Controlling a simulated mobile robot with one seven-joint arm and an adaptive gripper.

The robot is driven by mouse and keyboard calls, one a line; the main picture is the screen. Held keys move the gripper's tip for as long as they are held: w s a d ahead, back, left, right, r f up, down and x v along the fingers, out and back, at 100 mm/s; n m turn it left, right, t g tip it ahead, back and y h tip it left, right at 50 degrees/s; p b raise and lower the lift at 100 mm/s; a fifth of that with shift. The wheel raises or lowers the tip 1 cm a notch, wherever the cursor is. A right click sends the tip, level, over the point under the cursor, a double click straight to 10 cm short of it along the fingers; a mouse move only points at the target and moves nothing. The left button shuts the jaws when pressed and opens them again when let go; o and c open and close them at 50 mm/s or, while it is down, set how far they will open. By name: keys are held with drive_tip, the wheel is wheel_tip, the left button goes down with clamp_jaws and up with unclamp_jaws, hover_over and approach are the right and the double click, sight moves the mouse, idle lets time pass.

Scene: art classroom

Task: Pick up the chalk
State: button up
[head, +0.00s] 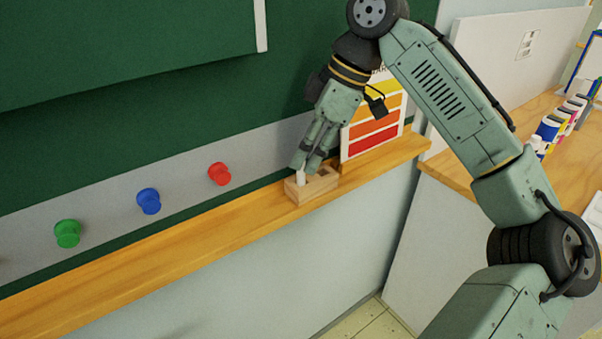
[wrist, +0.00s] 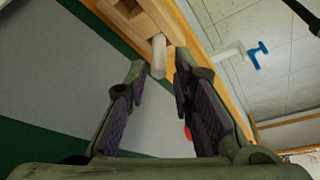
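The white chalk (head: 300,178) stands upright in a small wooden block holder (head: 318,192) on the ledge. In the wrist view the chalk (wrist: 158,56) sticks out of the holder (wrist: 172,27) toward me. My gripper (head: 306,166) points down just above the holder. In the wrist view the two fingertips of my gripper (wrist: 160,70) are apart, one on each side of the chalk's end. A gap shows between each finger and the chalk. The chalk's lower part is hidden in the holder.
The wooden ledge (head: 200,245) runs below the green chalkboard (head: 110,130). A colour chart (head: 373,135) stands close behind my gripper. Red (head: 219,174), blue (head: 148,201) and green (head: 67,233) round magnets sit on the grey strip to the left. Paint bottles (head: 549,127) stand on the right counter.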

sight(301, 177)
drive_tip(key=shift+x, duration=1.5)
drive_tip(key=shift+c, duration=0.4)
clamp_jaws()
drive_tip(key=shift+r, duration=0.15)
